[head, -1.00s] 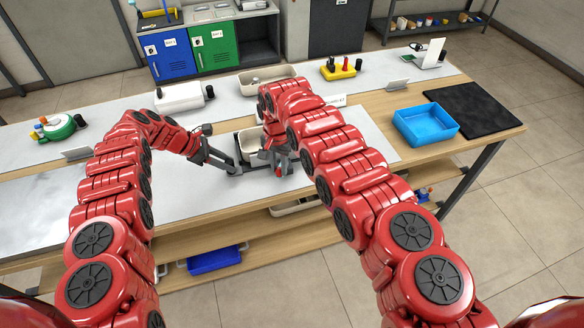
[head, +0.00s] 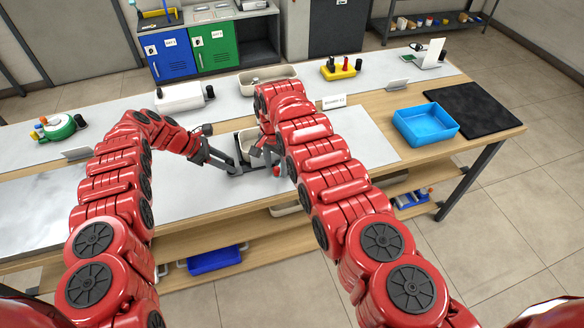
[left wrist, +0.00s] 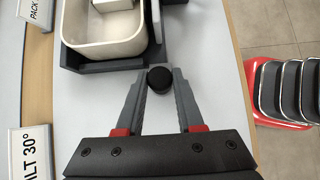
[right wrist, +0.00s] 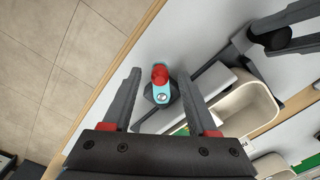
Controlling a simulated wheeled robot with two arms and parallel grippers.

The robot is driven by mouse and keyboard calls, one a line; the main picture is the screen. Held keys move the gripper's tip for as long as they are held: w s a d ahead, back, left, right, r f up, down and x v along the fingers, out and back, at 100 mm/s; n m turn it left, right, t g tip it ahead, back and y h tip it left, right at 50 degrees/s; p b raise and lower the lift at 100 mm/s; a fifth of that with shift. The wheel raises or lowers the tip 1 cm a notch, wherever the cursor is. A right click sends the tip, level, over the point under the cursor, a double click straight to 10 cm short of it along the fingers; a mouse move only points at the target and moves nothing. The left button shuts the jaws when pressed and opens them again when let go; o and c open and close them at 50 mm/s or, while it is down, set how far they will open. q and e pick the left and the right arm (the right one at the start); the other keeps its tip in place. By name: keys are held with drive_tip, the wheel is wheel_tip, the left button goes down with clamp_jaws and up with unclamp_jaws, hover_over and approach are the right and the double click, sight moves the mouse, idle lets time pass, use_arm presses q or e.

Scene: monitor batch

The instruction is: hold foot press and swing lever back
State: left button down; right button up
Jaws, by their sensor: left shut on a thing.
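A dark fixture holding a cream bin (head: 246,140) stands at the middle of the bench; the bin also shows in the left wrist view (left wrist: 105,36). My left gripper (head: 230,163) is shut on a black round knob (left wrist: 159,78) in front of the fixture. My right gripper (right wrist: 167,78) is open. Between its fingers, below them, is a red-topped teal piece (right wrist: 160,75) on a dark base, beside a dark bar. It looks apart from both fingers. In the head view the red top (head: 277,171) shows, while my right arm hides much around it.
A blue tray (head: 426,124) and a black mat (head: 472,109) lie at the right. A sign card (head: 333,102) stands behind my right arm. A cream tray (head: 268,79) and a yellow holder (head: 341,69) are at the back.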

idle(0.3)
wheel_tip(320, 180, up, 12)
idle(0.6)
drive_tip(key=shift+f, duration=0.15)
drive_tip(key=shift+c, duration=1.1)
wheel_tip(320, 180, down, 11)
drive_tip(key=shift+d, duration=0.1)
drive_tip(key=shift+f, duration=0.35)
